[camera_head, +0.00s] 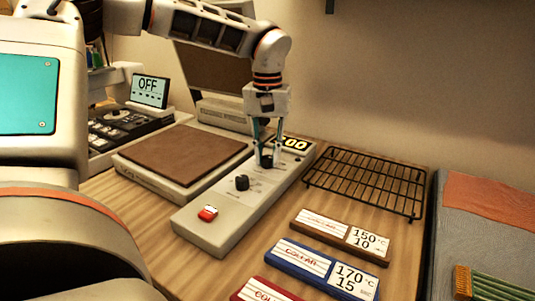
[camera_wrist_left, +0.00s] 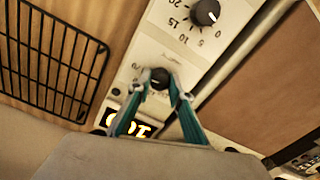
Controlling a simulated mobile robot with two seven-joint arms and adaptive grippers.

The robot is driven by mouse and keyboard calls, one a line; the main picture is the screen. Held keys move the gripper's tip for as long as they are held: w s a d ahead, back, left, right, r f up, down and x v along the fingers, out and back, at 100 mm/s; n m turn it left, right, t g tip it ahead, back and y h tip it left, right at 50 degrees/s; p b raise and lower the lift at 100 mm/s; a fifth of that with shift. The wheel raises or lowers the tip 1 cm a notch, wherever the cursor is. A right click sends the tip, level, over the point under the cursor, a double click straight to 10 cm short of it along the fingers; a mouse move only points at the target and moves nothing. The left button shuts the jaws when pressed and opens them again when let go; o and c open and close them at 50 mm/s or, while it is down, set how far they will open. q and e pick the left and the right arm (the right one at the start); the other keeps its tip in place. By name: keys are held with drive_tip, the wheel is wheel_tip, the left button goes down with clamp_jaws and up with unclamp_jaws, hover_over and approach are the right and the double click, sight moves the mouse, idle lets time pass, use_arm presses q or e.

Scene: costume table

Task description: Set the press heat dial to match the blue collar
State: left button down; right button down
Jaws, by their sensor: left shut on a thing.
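The press control panel (camera_head: 222,222) is a long pale strip beside the brown press bed. My left gripper (camera_head: 267,158) points down and is shut on the black heat dial (camera_head: 266,161), close to the lit yellow display (camera_head: 293,144). The display is partly hidden, and its digits seem to end in 00. In the left wrist view the teal fingers of my left gripper (camera_wrist_left: 160,88) close around the heat dial (camera_wrist_left: 159,79). The blue collar (camera_head: 294,259) lies on the table and reads 170 °C, 15 sec. My right gripper is out of view.
A second black knob (camera_head: 242,182) with a 0-to-20-odd scale and a red switch (camera_head: 208,213) are on the panel. A brown collar (camera_head: 322,226) reads 150 °C, 10. A red collar (camera_head: 257,291) is cut off below. A black wire rack (camera_head: 370,181) stands right. A screen (camera_head: 150,91) reads OFF.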

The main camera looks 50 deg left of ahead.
sight(268, 157)
use_arm(q)
drive_tip(key=c, duration=1.8)
unclamp_jaws()
wheel_tip(268, 157, up, 12)
drive_tip(key=shift+r, duration=0.1)
